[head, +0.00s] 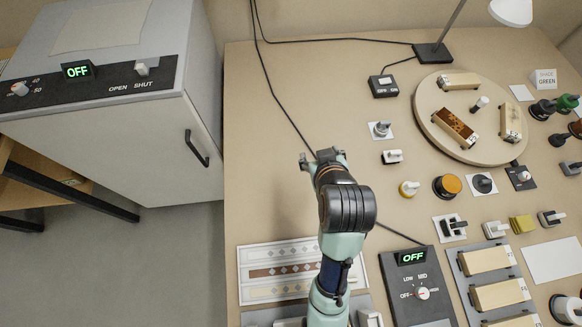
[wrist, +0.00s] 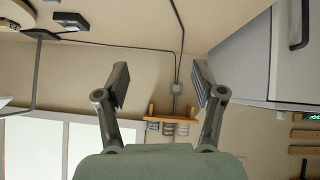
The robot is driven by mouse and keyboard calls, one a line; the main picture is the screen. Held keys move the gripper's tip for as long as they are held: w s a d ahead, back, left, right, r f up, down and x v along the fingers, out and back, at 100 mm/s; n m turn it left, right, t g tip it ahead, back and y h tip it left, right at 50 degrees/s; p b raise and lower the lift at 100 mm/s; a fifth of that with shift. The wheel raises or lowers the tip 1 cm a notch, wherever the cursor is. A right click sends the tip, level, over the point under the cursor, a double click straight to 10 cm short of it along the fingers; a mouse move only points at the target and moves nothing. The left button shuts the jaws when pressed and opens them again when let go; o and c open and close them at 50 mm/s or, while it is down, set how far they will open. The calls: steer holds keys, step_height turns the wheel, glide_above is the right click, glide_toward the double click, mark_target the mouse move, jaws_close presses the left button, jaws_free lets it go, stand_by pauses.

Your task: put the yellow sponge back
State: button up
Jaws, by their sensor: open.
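The yellow sponge (head: 522,224) appears to be the small yellow block lying on the bench at the right in the head view, between two small grey-and-white items. My gripper (head: 322,157) is over the left part of the bench, well to the left of the sponge and apart from it. In the wrist view my gripper (wrist: 162,72) has its two fingers spread wide with nothing between them. The sponge does not show in the wrist view.
A round board (head: 435,115) with wooden blocks stands at the back right. A dial box reading OFF (head: 420,285) and a tray of wooden blocks (head: 462,290) stand at the front. A grey cabinet (head: 120,150) is at the left. Bench is clear around my gripper.

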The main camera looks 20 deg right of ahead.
steer(key=s+a+r+t+y, duration=0.1)
steer(key=s+a+r, duration=0.1)
steer(key=a, duration=0.5)
steer(key=s+a+r+t+y, duration=0.1)
steer(key=s+a+r+t, duration=0.1)
steer(key=a+r, duration=0.3)
steer(key=a, duration=0.3)
steer(key=shift+s+r+n+t, duration=0.15)
steer(key=shift+s+n+t, duration=0.05)
steer(key=shift+n+t, duration=0.1)
